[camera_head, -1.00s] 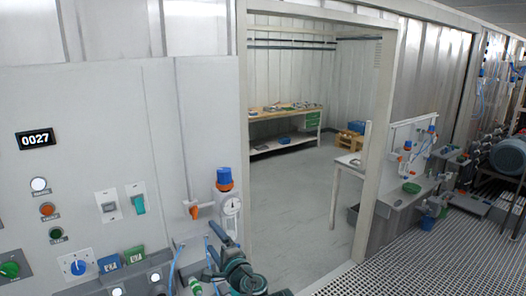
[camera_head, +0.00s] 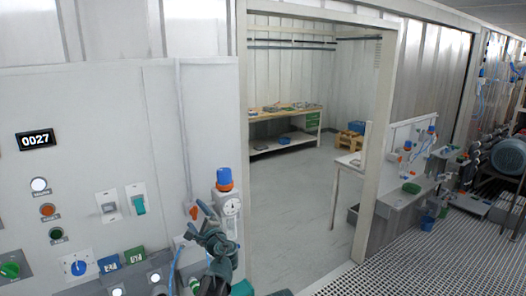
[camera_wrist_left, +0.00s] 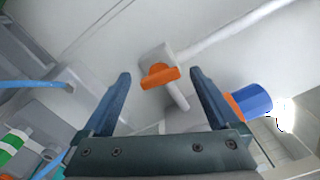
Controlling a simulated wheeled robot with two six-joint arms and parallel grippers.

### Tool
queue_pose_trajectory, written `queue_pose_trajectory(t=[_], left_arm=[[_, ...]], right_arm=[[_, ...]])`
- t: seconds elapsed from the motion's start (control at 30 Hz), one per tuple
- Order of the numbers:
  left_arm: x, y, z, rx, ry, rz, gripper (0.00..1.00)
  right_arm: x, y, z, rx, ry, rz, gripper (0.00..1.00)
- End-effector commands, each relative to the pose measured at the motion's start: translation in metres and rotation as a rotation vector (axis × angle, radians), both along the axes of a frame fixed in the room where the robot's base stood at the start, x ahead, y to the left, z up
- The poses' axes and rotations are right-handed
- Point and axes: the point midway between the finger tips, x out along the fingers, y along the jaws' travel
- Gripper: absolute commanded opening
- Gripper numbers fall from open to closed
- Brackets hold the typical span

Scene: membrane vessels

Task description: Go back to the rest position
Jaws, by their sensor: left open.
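My left gripper (camera_head: 200,222) is in front of the panel wall, near the orange valve handle (camera_head: 194,212). In the left wrist view my left gripper (camera_wrist_left: 160,85) is open, its two dark fingers spread apart with nothing between them touching. The orange handle (camera_wrist_left: 160,76) shows beyond and between the fingertips, apart from them. A blue-and-orange cap (camera_head: 224,180) stands above a round gauge (camera_head: 232,207), to the right of the gripper; the blue cap (camera_wrist_left: 252,100) also shows beside the right finger. My right gripper is not in view.
The control panel has a 0027 display (camera_head: 36,139), a teal switch (camera_head: 138,205) and a blue knob (camera_head: 78,268). A doorway frame (camera_head: 374,150) opens onto a room with a workbench (camera_head: 262,116). Grated floor (camera_head: 400,262) lies to the right.

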Motion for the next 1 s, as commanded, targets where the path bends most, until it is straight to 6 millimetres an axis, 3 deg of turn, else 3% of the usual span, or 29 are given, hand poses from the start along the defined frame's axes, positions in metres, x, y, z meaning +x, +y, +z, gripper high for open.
queue_pose_trajectory(t=[0.7,1.0], left_arm=[[0.001,-0.0017,0.0016,0.602,0.406,0.0,0.95],[0.0012,-0.0021,0.0017,0.766,0.517,0.001,0.95]], right_arm=[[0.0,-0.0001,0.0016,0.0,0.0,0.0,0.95],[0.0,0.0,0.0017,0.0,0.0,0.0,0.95]])
